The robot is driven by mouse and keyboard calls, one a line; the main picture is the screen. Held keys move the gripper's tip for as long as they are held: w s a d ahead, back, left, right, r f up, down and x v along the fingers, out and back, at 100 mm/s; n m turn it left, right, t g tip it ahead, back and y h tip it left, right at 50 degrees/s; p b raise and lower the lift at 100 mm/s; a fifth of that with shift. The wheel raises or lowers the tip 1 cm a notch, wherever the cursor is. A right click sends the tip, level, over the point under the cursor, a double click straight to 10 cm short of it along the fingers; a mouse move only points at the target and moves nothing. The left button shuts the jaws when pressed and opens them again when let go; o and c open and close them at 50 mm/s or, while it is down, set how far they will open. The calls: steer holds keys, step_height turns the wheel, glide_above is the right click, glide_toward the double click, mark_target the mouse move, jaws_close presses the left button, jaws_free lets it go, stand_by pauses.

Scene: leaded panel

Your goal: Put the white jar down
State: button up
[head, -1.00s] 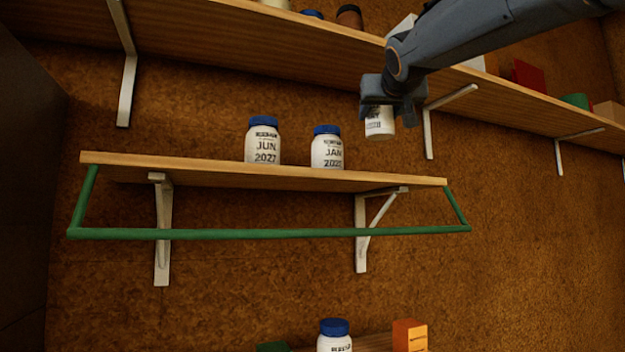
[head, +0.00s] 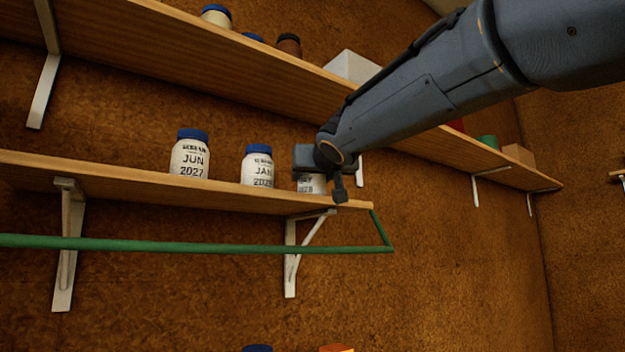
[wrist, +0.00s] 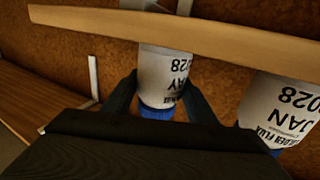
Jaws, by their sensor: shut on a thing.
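The white jar (head: 311,184) is in my gripper (head: 322,182), near the right end of the middle shelf (head: 130,185). In the wrist view, upside down, the white jar (wrist: 163,68) shows a label with "AY" and "2028" and a blue lid between the two fingers of my gripper (wrist: 160,85). The gripper is shut on it. The jar looks upright, its base at the level of the shelf board. The shelf's front edge meets its lower end in the wrist view, so I cannot tell whether it touches the board.
The JAN 2028 jar (head: 257,165) stands just left of the held jar, and the JUN 2027 jar (head: 190,155) further left. A green rail (head: 200,246) runs below the shelf front. An upper shelf (head: 270,75) with several items hangs above.

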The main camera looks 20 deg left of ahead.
steer(key=o, duration=1.3)
steer(key=shift+f, duration=0.1)
steer(key=shift+r, duration=0.2)
steer(key=b+v, duration=0.5)
steer(key=v, duration=0.7)
steer(key=shift+f, duration=0.1)
